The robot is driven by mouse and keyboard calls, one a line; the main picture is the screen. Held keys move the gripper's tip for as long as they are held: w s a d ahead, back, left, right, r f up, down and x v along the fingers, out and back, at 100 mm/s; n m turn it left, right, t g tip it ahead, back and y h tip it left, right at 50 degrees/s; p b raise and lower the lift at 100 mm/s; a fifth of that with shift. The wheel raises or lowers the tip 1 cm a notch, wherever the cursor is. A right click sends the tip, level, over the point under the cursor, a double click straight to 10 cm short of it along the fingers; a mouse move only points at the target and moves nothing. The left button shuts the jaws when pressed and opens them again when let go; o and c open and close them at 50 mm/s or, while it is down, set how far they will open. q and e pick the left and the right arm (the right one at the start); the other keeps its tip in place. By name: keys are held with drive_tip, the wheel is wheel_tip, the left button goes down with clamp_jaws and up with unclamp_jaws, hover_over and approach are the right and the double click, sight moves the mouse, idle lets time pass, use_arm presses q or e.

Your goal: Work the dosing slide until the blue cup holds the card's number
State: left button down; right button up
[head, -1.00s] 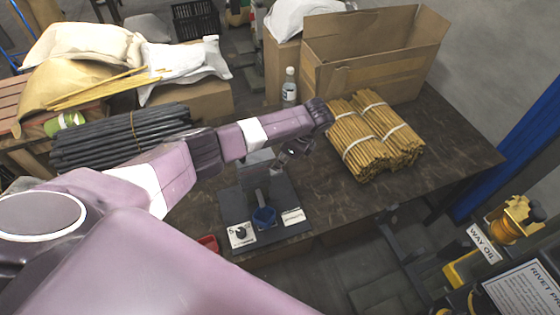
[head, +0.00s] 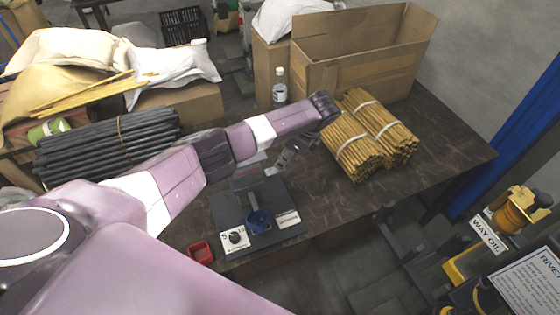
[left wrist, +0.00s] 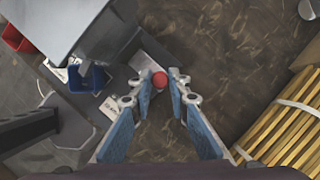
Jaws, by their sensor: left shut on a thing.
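The dosing device is a grey box (left wrist: 65,25) on a dark base plate (head: 290,238), partly hidden by my left arm in the head view. My left gripper (head: 287,158) is at the box's right side. In the left wrist view its blue fingers (left wrist: 160,84) are shut on a red knob (left wrist: 160,79). The cup's contents cannot be made out. My right gripper is not in view.
A red tray (head: 201,252) sits left of the base plate. Bundled yellow rods (head: 352,150) lie to the right, dark rods (head: 105,145) to the left. A bottle (head: 279,88) and an open carton (head: 355,72) stand behind. The table's right part is bare.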

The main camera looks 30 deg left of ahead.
use_arm(q)
drive_tip(key=c, duration=2.1)
unclamp_jaws()
drive_tip(key=shift+w+d, duration=0.25)
drive_tip(key=v, duration=1.2)
